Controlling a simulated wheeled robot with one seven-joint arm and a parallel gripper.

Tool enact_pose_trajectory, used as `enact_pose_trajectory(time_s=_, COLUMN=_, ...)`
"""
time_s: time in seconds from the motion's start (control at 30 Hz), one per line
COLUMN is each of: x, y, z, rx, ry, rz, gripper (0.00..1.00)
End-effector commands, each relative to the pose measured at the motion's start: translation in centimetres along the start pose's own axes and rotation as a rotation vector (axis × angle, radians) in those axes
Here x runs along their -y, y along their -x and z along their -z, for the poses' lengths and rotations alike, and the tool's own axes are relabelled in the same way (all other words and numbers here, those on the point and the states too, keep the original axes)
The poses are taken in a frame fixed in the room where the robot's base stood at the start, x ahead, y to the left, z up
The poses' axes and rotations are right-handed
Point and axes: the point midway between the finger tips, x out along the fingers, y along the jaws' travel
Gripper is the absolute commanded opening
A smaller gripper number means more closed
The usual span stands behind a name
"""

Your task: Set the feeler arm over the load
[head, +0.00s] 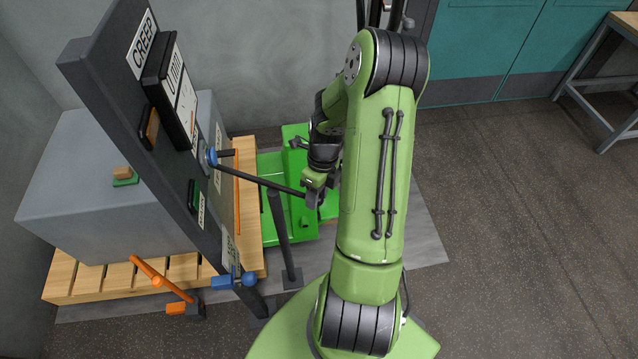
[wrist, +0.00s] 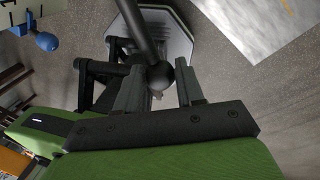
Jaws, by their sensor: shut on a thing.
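A dark rod (head: 258,180), which looks like the feeler arm, runs from a blue hub (head: 211,157) on the dark upright panel, down to the right to my gripper (head: 314,188). In the wrist view the rod ends in a dark ball (wrist: 160,76) between the two fingers of my gripper (wrist: 160,92). My gripper is shut on this ball end; the exact finger contact is hard to see. The load appears to be the large grey box (head: 85,210) left of the panel, on a wooden pallet (head: 90,280). The rod points away from the box.
The dark panel (head: 100,75) with CREEP and LIMIT labels stands between the box and my arm. A dark post (head: 282,235) stands below the rod. An orange lever (head: 160,280) and a blue handle (head: 235,281) are at the lower left. Open floor (head: 510,220) lies right.

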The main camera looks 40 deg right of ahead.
Motion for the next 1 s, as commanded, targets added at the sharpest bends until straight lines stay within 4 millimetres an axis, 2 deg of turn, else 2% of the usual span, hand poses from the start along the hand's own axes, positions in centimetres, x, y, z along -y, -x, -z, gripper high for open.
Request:
enact_pose_trajectory(time_s=0.3, x=-1.8, y=-0.3, z=0.3, rx=0.021, ry=-0.128, rz=-0.002, gripper=0.00)
enact_pose_trajectory(time_s=0.87, x=-2.2, y=-0.4, z=0.3, rx=0.029, ry=-0.156, rz=-0.005, gripper=0.00)
enact_pose_trajectory(time_s=0.9, x=-2.2, y=-0.4, z=0.3, rx=0.029, ry=-0.156, rz=-0.005, gripper=0.44)
enact_pose_trajectory(time_s=1.0, x=-2.1, y=-0.4, z=0.3, rx=0.029, ry=-0.156, rz=-0.004, gripper=0.59)
